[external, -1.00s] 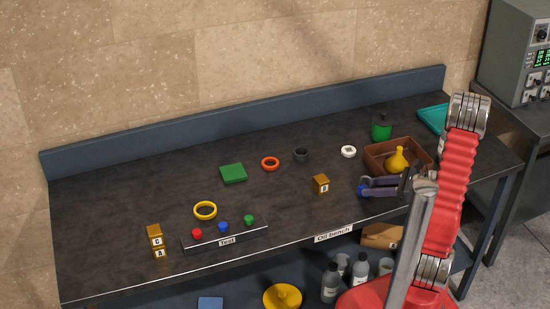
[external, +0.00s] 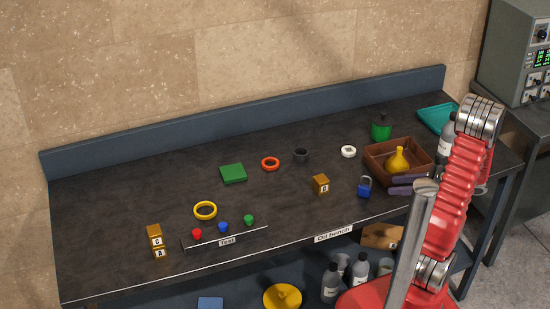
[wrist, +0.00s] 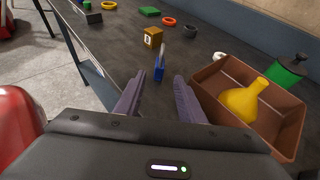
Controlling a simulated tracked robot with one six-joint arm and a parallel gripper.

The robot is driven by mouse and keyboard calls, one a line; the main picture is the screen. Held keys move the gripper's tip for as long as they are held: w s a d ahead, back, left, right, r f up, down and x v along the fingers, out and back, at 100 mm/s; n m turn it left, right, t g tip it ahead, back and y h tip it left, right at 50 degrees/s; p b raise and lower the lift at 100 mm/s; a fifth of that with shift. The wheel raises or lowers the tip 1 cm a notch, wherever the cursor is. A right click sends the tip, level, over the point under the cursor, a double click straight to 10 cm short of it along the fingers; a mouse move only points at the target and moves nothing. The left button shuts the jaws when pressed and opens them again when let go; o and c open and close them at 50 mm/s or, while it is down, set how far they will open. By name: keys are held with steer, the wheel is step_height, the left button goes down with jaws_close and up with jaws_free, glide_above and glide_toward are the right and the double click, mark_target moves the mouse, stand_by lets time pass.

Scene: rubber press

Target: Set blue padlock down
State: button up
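The blue padlock (external: 365,188) stands upright on the dark bench top, left of the brown tray and right of a wooden block. In the wrist view the padlock (wrist: 159,70) is ahead of the fingertips, apart from them. My gripper (wrist: 158,84) is open, its two purple fingers spread with nothing between them. In the external view my gripper (external: 395,185) is at the right, beside the padlock and in front of the tray, partly hidden by my arm.
The brown tray (external: 375,163) holds a yellow flask (external: 397,159), close to my right finger in the wrist view. A wooden block (external: 321,184) stands left of the padlock. A green can (external: 381,129) and a white bottle (external: 447,139) stand behind.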

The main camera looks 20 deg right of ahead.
stand_by(0.4)
steer(key=s+a+r+n+g+h, duration=0.1)
steer(key=s+a+n+g+h, duration=0.2)
steer(key=a+n, duration=0.35)
steer(key=s+a+r+n+g, duration=0.2)
steer(key=a+n+g, duration=0.2)
steer(key=a+n, duration=0.3)
step_height(320, 180, up, 9)
steer(key=s+n+t+h, duration=0.2)
steer(key=n+h, duration=0.4)
steer(key=n, duration=0.7)
steer(key=shift+a+t+h, duration=0.25)
steer(key=shift+t+h, duration=0.05)
steer(key=shift+t, duration=0.2)
steer(key=shift+s+n, duration=0.1)
steer(key=shift+n, duration=0.15)
